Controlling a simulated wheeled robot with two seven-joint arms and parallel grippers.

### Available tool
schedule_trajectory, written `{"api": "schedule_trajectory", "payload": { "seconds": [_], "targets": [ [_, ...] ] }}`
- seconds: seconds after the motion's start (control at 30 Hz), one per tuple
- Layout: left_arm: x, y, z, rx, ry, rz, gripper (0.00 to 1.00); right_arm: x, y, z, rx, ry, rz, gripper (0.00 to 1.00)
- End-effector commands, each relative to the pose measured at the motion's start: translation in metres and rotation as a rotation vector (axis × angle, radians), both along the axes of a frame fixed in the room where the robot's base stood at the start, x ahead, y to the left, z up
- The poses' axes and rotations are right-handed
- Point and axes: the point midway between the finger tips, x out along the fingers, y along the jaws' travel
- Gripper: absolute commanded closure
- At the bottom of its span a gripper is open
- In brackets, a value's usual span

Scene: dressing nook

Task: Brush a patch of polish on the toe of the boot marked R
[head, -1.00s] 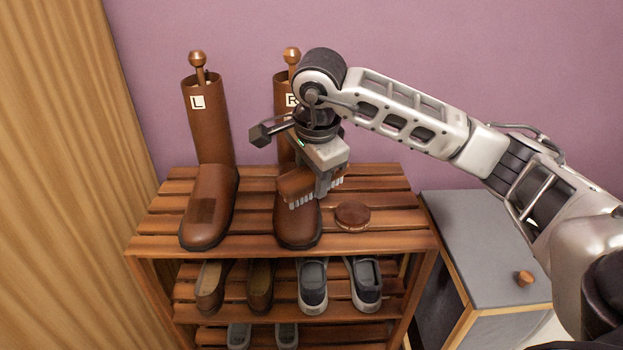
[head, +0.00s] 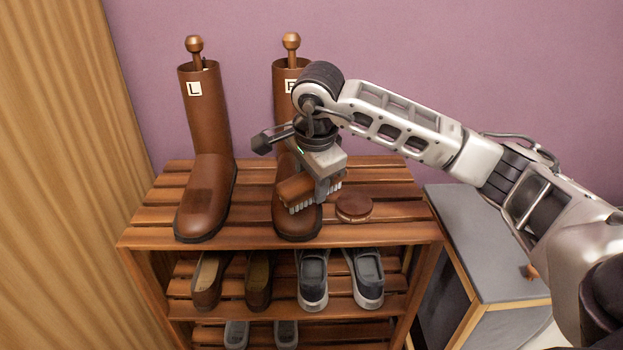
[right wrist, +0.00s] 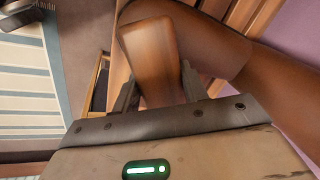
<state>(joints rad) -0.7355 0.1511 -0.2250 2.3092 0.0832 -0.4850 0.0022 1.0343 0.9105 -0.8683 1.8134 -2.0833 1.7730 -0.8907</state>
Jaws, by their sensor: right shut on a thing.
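The boot marked R (head: 283,112) stands upright on the rack's top, a wooden-knobbed stick in its shaft; my arm partly covers its label. My right gripper (head: 323,188) is shut on a brown brush (head: 296,188) with pale bristles, held over the boot's toe (head: 298,226). I cannot tell if the bristles touch it. The right wrist view shows the brush (right wrist: 150,50) between the fingers, with the brown boot (right wrist: 270,80) beside it. The boot marked L (head: 208,125) stands to the left, a darker patch on its toe. My left gripper is not in view.
A round brown tin (head: 354,207) lies on the slatted rack (head: 390,190), just right of the R boot. Shoes (head: 312,280) fill the lower shelves. A grey-topped cabinet (head: 470,235) stands at right, under my arm. A wooden panel (head: 55,170) rises at left.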

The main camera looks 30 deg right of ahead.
Motion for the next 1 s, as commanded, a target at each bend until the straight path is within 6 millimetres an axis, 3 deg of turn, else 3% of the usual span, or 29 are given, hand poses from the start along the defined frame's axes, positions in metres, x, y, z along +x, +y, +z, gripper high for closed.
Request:
{"api": "schedule_trajectory", "payload": {
  "seconds": [1.0],
  "targets": [
    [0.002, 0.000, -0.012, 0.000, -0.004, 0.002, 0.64, 0.004, -0.002, -0.015, 0.001, -0.002, -0.001, 0.78]
  ]
}}
